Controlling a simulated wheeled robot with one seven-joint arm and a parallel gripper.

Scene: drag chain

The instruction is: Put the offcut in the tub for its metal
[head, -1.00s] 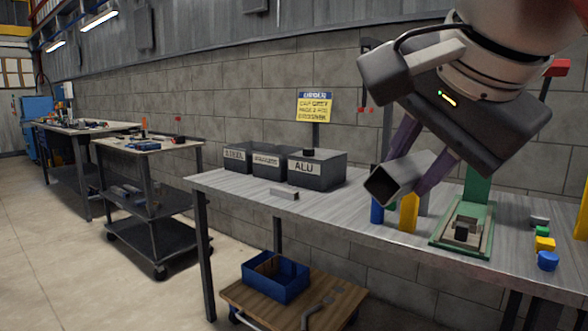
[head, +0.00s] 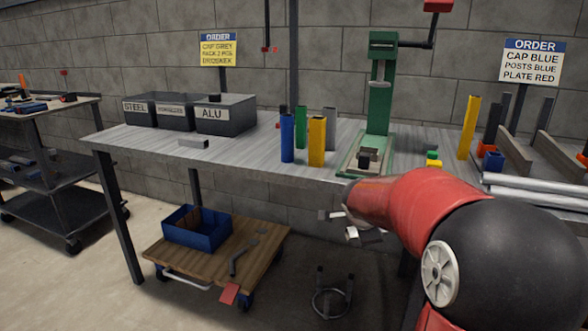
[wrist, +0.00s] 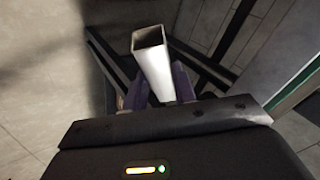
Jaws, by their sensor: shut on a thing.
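My gripper (wrist: 160,88) shows in the wrist view with its purple fingers shut on a short, hollow, square metal tube (wrist: 158,62). The tube is bright silver-grey, and its open end points away from the gripper. Three dark grey tubs stand on the bench's left part: the STEEL tub (head: 139,108), a middle tub (head: 172,111) with a label too small to read, and the ALU tub (head: 225,116). A small grey metal piece (head: 193,143) lies on the bench in front of them.
The bench (head: 240,150) also holds blue, green and yellow posts (head: 316,142) and a green press (head: 382,85). Metal bars (head: 535,185) lie at the right. Below is a wooden cart (head: 215,262) with a blue bin (head: 196,228). A dark trolley (head: 50,180) stands left.

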